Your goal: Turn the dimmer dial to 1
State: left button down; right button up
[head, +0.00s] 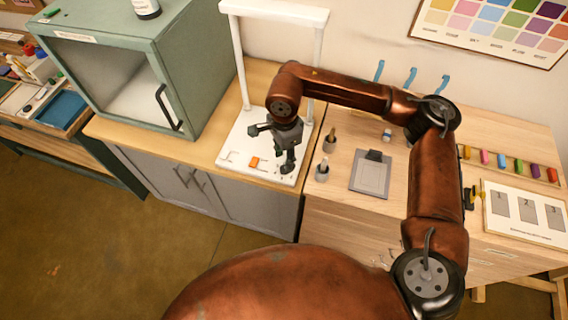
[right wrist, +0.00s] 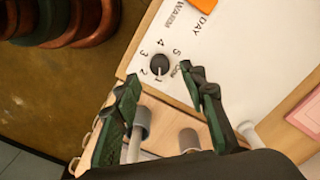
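The dimmer dial (right wrist: 159,64) is a small dark round knob on a white panel (right wrist: 228,70), with numbers 1 to 5 printed around it. I cannot tell clearly which number its pointer faces. My right gripper (right wrist: 162,80) is open, its two green-padded fingers spread on either side of the picture, with the dial between and just beyond the tips. Nothing is held. In the head view my right gripper (head: 289,168) points down at the front right corner of the white base (head: 232,150), where it mostly hides the dial. My left gripper is not in view.
An orange block (head: 254,162) lies on the panel near the words DAY and WARM. A white frame (head: 240,60) rises behind. A green cabinet (head: 115,65) stands left.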

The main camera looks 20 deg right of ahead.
aim_at(284, 167)
notch_tip(284, 167, up, 7)
jog(key=shift+r, duration=0.15)
dwell(0.5)
